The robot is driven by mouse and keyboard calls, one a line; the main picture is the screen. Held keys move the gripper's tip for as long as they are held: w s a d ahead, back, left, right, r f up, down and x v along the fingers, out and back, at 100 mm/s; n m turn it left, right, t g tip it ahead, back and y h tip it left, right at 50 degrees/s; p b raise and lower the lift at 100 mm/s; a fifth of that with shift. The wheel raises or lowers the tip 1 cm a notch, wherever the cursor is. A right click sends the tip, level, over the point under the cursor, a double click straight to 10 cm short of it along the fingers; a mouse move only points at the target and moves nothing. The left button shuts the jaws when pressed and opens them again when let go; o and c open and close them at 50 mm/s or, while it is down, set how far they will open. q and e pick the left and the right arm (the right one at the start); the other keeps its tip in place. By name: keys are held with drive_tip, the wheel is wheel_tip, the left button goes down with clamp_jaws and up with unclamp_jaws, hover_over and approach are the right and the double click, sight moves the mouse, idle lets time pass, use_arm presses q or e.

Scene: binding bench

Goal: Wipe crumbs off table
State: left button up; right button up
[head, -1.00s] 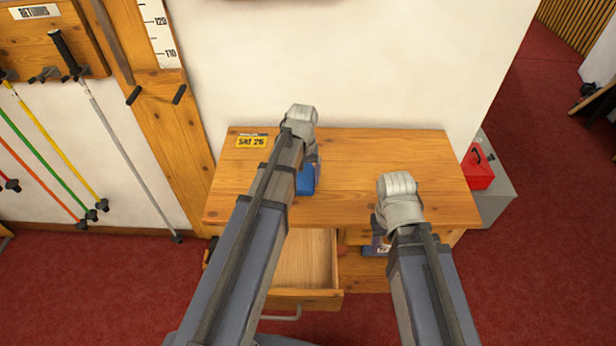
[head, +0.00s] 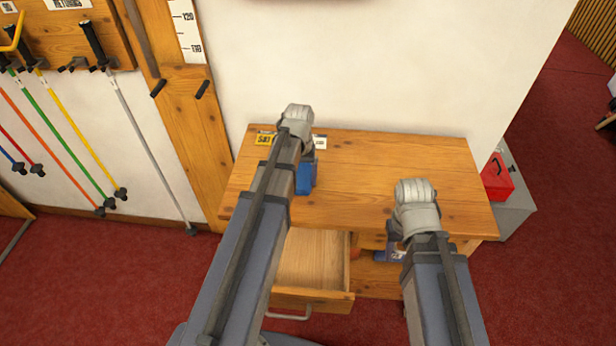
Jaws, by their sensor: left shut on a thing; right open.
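The wooden table (head: 400,170) stands against the white wall. No crumbs can be made out on it at this size. My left gripper (head: 308,160) is over the left part of the table, mostly hidden behind its own arm and pale wrist. It is shut on a blue thing (head: 305,180), of which only one side shows; whether it touches the tabletop I cannot tell. My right gripper (head: 396,234) is open at the table's front edge, right of the middle; its fingers are mostly hidden by the wrist and arm.
A drawer (head: 312,262) stands open below the table's front. A red box (head: 497,178) stands right of the table. The tabletop's right side is clear.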

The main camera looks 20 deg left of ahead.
sight(325, 191)
use_arm(q)
drive_tip(key=shift+s+a, duration=0.1)
drive_tip(key=shift+a, duration=0.15)
drive_tip(key=shift+r, duration=0.1)
drive_tip(key=shift+w+d, duration=0.25)
drive_tip(key=shift+d, duration=0.75)
drive_tip(key=shift+w+d, duration=0.25)
drive_tip(key=shift+d, duration=0.75)
drive_tip(key=shift+w+d, duration=0.2)
drive_tip(key=shift+d, duration=0.45)
drive_tip(key=shift+w+d, duration=0.25)
drive_tip(key=shift+d, duration=0.45)
drive_tip(key=shift+w+d, duration=0.2)
drive_tip(key=shift+d, duration=0.45)
drive_tip(key=shift+s+d, duration=0.15)
drive_tip(key=shift+s, duration=0.9)
